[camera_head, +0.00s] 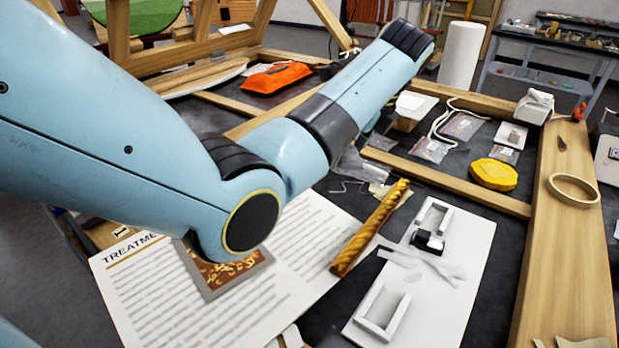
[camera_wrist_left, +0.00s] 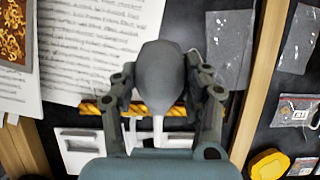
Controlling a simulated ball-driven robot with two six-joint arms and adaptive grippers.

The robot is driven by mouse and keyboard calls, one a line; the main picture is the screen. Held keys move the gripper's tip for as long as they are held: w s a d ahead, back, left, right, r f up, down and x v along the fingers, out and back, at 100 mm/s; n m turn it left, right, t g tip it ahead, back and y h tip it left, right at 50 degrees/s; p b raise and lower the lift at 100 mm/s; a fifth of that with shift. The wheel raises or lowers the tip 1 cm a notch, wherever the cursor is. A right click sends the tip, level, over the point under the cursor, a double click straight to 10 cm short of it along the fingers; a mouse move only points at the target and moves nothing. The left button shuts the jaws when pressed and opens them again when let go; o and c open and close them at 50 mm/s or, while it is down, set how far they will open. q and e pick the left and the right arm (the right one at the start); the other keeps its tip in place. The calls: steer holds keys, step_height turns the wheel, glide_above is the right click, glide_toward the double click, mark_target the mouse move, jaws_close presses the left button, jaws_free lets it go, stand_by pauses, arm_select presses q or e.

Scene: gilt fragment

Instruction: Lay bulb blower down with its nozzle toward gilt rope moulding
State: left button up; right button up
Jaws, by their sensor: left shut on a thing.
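The dark grey bulb blower (camera_wrist_left: 165,72) fills the middle of the left wrist view. My left gripper (camera_wrist_left: 160,84) is shut on it, with a finger at each side. The gilt rope moulding (camera_head: 370,228) lies slantwise between the printed sheet and the white board in the head view. In the left wrist view the moulding (camera_wrist_left: 92,107) runs crosswise behind the blower and fingers, partly hidden. In the head view my left arm hides the gripper and blower. My right gripper is not in view.
A treatment sheet (camera_head: 130,285) with a framed ornament picture (camera_head: 225,280) lies left of the moulding. A white board (camera_head: 470,245) with small white trays (camera_head: 383,310) lies right of it. Wooden beams (camera_head: 570,240) divide the dark table. A yellow object (camera_head: 493,174) and plastic bags (camera_head: 430,150) lie behind.

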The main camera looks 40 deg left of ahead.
arm_select(q)
steer(key=a+f, duration=0.1)
steer(key=a, duration=0.2)
steer(key=s+a+f, duration=0.1)
steer(key=a+f, duration=0.1)
steer(key=a, duration=0.1)
steer(key=s+a+f, duration=0.1)
steer(key=a+f, duration=0.1)
steer(key=a, duration=0.1)
steer(key=shift+f, duration=0.2)
steer(key=shift+a+f, duration=0.2)
steer(key=shift+f, duration=2)
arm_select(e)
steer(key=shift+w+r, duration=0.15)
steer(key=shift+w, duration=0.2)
arm_select(q)
steer(key=shift+f, duration=0.1)
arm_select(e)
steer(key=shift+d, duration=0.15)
arm_select(q)
steer(key=o, duration=1.3)
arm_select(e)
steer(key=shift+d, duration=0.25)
arm_select(q)
steer(key=v, duration=1.2)
steer(key=shift+a+p, duration=0.1)
steer(key=shift+p, duration=0.25)
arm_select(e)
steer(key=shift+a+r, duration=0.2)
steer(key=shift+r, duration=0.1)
